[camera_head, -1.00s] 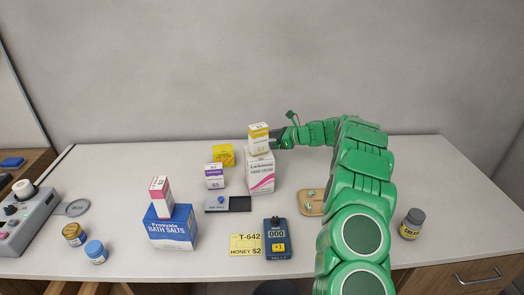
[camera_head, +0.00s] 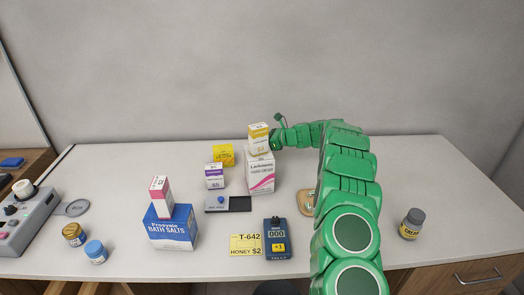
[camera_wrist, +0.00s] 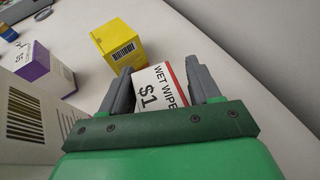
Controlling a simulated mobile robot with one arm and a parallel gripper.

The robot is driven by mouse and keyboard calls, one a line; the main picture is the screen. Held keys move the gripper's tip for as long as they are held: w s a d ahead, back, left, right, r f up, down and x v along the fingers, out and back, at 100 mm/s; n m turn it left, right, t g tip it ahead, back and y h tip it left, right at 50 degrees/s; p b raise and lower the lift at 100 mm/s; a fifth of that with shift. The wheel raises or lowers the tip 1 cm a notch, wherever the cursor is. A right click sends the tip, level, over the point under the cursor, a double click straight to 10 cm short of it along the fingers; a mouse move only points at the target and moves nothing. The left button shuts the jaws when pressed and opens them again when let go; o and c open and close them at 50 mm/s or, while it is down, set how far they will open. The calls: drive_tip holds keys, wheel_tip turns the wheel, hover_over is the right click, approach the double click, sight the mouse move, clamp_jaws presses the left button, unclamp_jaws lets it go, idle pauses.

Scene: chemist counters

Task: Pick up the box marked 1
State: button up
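The box marked $1 (camera_wrist: 158,90) is white with a red edge and reads WET WIPES in the wrist view. It lies between the two grey fingers of my gripper (camera_wrist: 158,68). The fingers are spread on either side of it, with a small gap at the right fingertip; contact at the left finger is unclear. My gripper is mostly hidden there too.
A yellow box (camera_wrist: 118,45) stands just beyond my fingers. A purple and white box (camera_wrist: 50,70) is further left. A pale barcoded box (camera_wrist: 28,125) is close on the left. The blue bath salts box (camera_head: 172,230) carries a pink and white box (camera_head: 161,196). The counter's right side is mostly clear.

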drive_tip(key=c, duration=0.8)
